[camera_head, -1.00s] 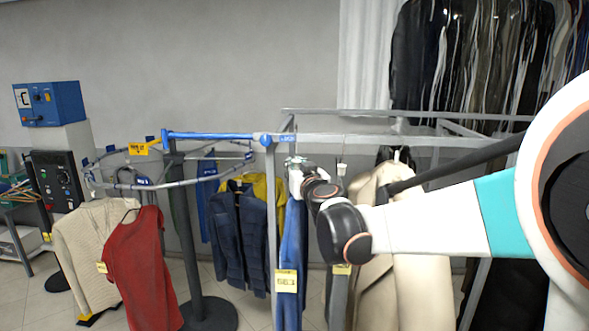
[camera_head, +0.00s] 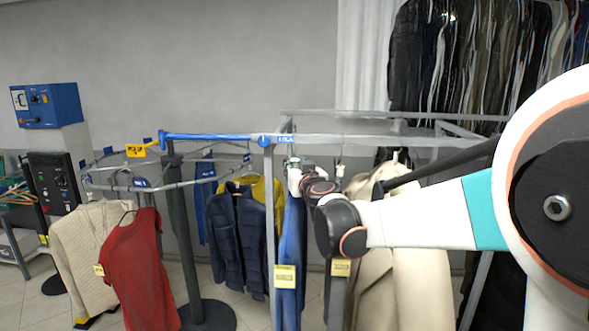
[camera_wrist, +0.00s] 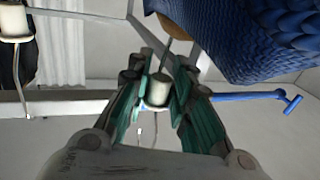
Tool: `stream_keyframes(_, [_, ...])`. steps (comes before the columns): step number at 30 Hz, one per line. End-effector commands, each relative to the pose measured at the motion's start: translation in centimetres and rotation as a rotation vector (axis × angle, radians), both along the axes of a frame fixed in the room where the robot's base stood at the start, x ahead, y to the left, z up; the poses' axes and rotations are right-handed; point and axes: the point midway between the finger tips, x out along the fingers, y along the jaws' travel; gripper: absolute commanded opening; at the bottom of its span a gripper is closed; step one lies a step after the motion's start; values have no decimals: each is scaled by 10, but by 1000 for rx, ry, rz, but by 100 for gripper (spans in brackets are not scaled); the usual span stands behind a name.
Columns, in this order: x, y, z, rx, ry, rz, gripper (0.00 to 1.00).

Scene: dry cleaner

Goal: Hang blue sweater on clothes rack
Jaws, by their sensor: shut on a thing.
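The blue sweater (camera_head: 291,250) hangs below my gripper (camera_head: 295,172) in the head view, seen narrow and edge-on beside a grey upright. In the wrist view, its blue knit (camera_wrist: 250,35) fills the top right. My gripper, also in the wrist view (camera_wrist: 158,92), is shut on the pale neck of the sweater's hanger (camera_wrist: 158,90). The clothes rack has a grey top rail (camera_head: 365,139) just above my gripper. Whether the hanger's hook touches that rail cannot be told.
A beige coat (camera_head: 415,260) hangs to the right of the sweater. A dark blue puffer jacket (camera_head: 236,240) hangs to the left. A red shirt (camera_head: 143,270) and a cream cardigan (camera_head: 80,250) hang on the round carousel further left. A blue bar (camera_head: 212,137) joins it to the rack.

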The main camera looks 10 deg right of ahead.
Motion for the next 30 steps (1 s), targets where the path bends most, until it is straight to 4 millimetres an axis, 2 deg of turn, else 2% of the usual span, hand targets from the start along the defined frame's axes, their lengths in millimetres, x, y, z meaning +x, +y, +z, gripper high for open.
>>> stream_keyframes(30, [29, -10, 0, 1, 0, 0, 0])
